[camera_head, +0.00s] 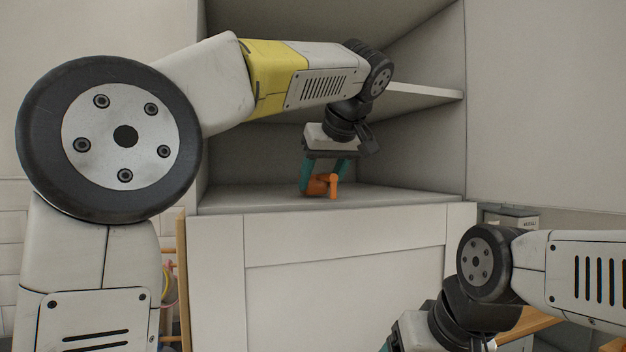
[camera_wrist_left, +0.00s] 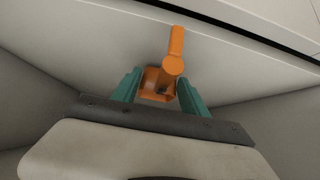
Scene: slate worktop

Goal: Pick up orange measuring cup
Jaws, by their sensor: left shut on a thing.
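The orange measuring cup (camera_head: 318,187) is at the front of the lower shelf inside the open cabinet, in the head view. Its handle points toward the front edge. It also shows in the left wrist view (camera_wrist_left: 173,66), with the handle toward the top of the picture. My left gripper (camera_head: 323,178) reaches down into the cabinet. Its teal fingers (camera_wrist_left: 158,88) are on both sides of the cup's bowl and shut on it. I cannot tell whether the cup touches the shelf. My right arm shows at the lower right, but its fingertips are mostly cut off by the frame.
The lower cabinet shelf (camera_head: 410,200) is otherwise bare. An upper shelf (camera_head: 425,92) juts out to the right of my left wrist. Cabinet side walls stand close on both sides. A white panel (camera_head: 345,285) lies below the shelf.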

